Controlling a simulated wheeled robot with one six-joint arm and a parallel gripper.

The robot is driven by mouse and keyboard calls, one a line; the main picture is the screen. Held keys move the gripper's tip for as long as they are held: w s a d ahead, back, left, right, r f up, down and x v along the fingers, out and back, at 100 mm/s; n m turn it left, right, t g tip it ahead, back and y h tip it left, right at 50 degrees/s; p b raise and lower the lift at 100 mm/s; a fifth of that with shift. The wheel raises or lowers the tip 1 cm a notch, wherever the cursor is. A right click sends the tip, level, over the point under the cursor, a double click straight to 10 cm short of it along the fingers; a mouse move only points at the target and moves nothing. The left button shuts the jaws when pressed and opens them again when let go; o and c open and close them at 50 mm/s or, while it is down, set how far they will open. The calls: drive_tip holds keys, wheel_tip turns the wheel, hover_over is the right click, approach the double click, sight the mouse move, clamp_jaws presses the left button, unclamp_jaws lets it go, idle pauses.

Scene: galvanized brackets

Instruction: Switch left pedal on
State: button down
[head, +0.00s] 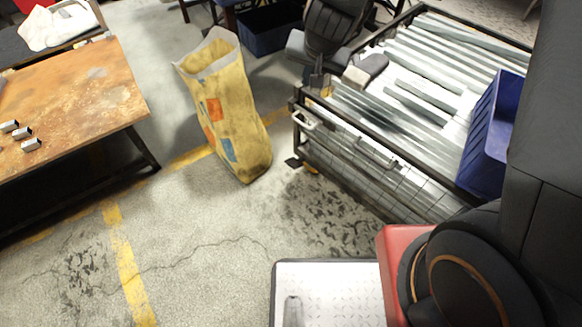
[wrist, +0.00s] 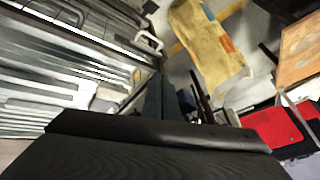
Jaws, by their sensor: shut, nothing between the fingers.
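A low, dark-framed wheeled rack (head: 375,190) stands at the right in the head view, loaded with long galvanized strips. At its near left corner a small black piece (head: 293,162) sticks out close to the floor. It may be the left pedal, but it is too small to tell whether it is on or off. A bit of yellow shows beside it. My gripper (wrist: 162,88) shows in the wrist view as two dark fingers, shut and empty, apart from the rack. The rack's framed side (wrist: 105,45) is at the left there. I cannot make out a pedal in the wrist view.
A yellow paper sack (head: 228,110) stands left of the rack, also in the wrist view (wrist: 208,45). A rusty-topped table (head: 75,100) is at the left. Floor before the rack is clear.

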sight(291, 165)
drive_tip(key=w+a+f+m+t+h+b, duration=0.1)
drive_tip(key=w+a+f+h+b, duration=0.15)
drive_tip(key=f+b, duration=0.55)
drive_tip(key=w+a+f+m+h+b, duration=0.1)
drive_tip(key=w+a+f+m+b, duration=0.3)
drive_tip(key=f, duration=0.8)
drive_tip(key=w+a+f+n+t+h+b, duration=0.1)
drive_tip(key=w+f+b, duration=0.1)
drive_tip(key=f+b, duration=0.65)
drive_tip(key=s+f+h+b, duration=0.1)
drive_tip(key=f+b, duration=0.2)
drive_tip(key=f, duration=0.3)
drive_tip(key=s+f+m+h+b, duration=0.1)
drive_tip(key=s+f+h+b, duration=0.1)
drive_tip(key=f, duration=0.4)
drive_tip(key=shift+a+f+g+b, duration=0.2)
drive_tip(key=shift+a+g+b, duration=0.2)
drive_tip(key=shift+b, duration=0.1)
